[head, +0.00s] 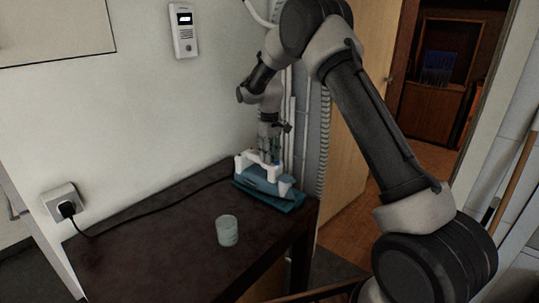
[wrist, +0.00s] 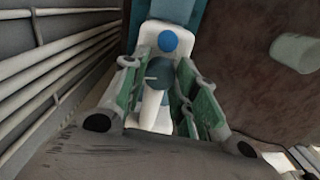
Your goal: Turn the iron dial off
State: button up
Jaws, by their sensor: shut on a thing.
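The iron (head: 268,184), white and teal, sits on a teal base at the far right end of the dark table. My gripper (head: 270,152) points down onto the top of the iron. In the wrist view, the iron's white body (wrist: 149,40) runs between my fingers, with a round blue button (wrist: 169,42) beyond them. The dark teal round dial (wrist: 160,74) lies between the green finger pads of my gripper (wrist: 157,79), which is shut on it. A small light pointer shows at the dial's left side. The dial is hidden in the head view.
A pale glass (head: 227,230) stands on the table (head: 150,235), left of and nearer than the iron. A black cord runs from the wall socket (head: 64,201) along the table's back. Pipes (head: 300,125) stand close behind the iron. The table's left part is clear.

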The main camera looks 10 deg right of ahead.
jog(key=n, duration=0.2)
jog(key=shift+n, duration=0.3)
jog(key=o, duration=1)
jog(key=shift+o, duration=0.2)
jog(key=shift+r, duration=0.1)
notch_tip(320, 180, up, 12)
